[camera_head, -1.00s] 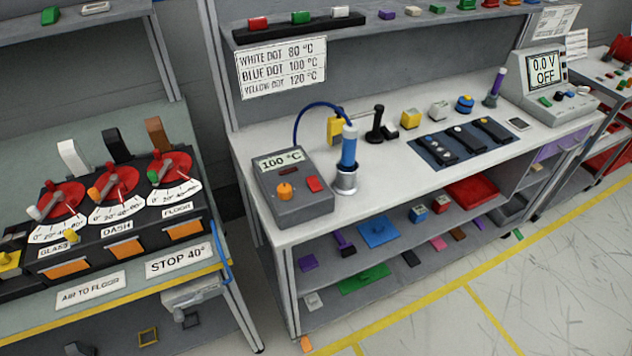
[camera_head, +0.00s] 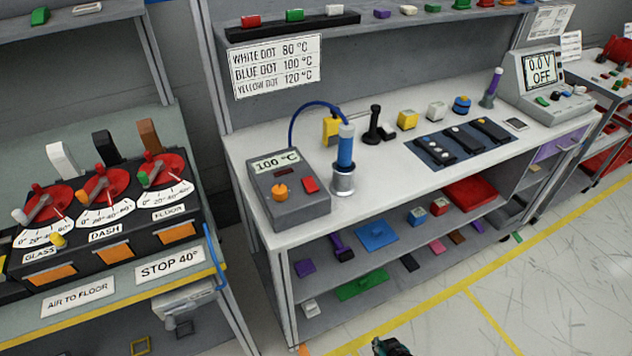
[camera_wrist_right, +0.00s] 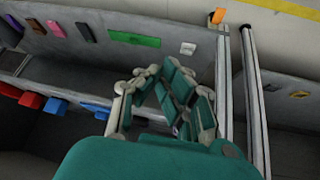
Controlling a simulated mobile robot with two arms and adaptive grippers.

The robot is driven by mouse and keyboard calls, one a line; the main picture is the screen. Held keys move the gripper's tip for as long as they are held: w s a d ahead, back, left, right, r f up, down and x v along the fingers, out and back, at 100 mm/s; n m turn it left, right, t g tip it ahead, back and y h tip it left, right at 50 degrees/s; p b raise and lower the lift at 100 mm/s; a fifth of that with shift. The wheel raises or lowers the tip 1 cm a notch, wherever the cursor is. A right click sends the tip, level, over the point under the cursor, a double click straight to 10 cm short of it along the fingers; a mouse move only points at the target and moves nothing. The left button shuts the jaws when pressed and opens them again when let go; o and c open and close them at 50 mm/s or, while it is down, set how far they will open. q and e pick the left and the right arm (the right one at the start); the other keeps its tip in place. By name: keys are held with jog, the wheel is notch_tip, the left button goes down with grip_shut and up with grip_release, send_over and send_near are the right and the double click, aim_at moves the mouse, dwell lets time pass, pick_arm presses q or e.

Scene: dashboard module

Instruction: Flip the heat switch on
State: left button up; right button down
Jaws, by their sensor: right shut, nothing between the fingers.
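A grey control box (camera_head: 298,214) stands on the left end of the white bench. Its display (camera_head: 276,162) reads 100 °C. An orange knob (camera_head: 280,192) and a red switch (camera_head: 310,185) are on its sloped face; no label naming the heat switch is legible. A dark slot sits above them. A blue-handled tool (camera_head: 345,148) stands in a metal holder beside the box, joined to a blue cable. My right gripper (camera_head: 392,347) shows at the bottom edge, low in front of the bench and far from the box. In the wrist view its green fingers (camera_wrist_right: 167,72) are shut and empty. My left gripper is out of view.
Shelves under the white bench (camera_head: 385,172) hold coloured parts, including a green plate (camera_head: 362,284). To the left, a second bench carries a panel with red dials (camera_head: 107,185). A power supply (camera_head: 545,85) reads 0.0 V OFF. The floor in front is clear.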

jog(key=w+a+r+t+y+b, duration=0.1)
jog(key=w+a+r+t, duration=0.15)
jog(key=w+r, duration=0.6)
jog(key=w+a+r+t+y+b, duration=0.1)
jog(key=w+a+r+t, duration=0.3)
jog(key=r, duration=0.7)
jog(key=a+r+n+t+y+b, duration=0.1)
jog(key=a+r+y, duration=0.1)
jog(key=r, duration=1.1)
jog(key=w+a+r+n+t+y+b, duration=0.1)
jog(key=a+r, duration=0.3)
jog(key=r, duration=0.9)
jog(key=shift+w+a+r+y, duration=0.3)
jog(key=shift+y, duration=0.2)
jog(key=p, duration=0.1)
send_over(316, 187)
jog(key=shift+s+d+f, duration=0.2)
jog(key=shift+s, duration=0.1)
jog(key=f, duration=0.2)
jog(key=shift+w+a+f, duration=0.15)
jog(key=shift+w+f, duration=0.1)
jog(key=shift+f, duration=0.1)
jog(key=shift+w+f, duration=0.1)
jog(key=shift+f, duration=0.65)
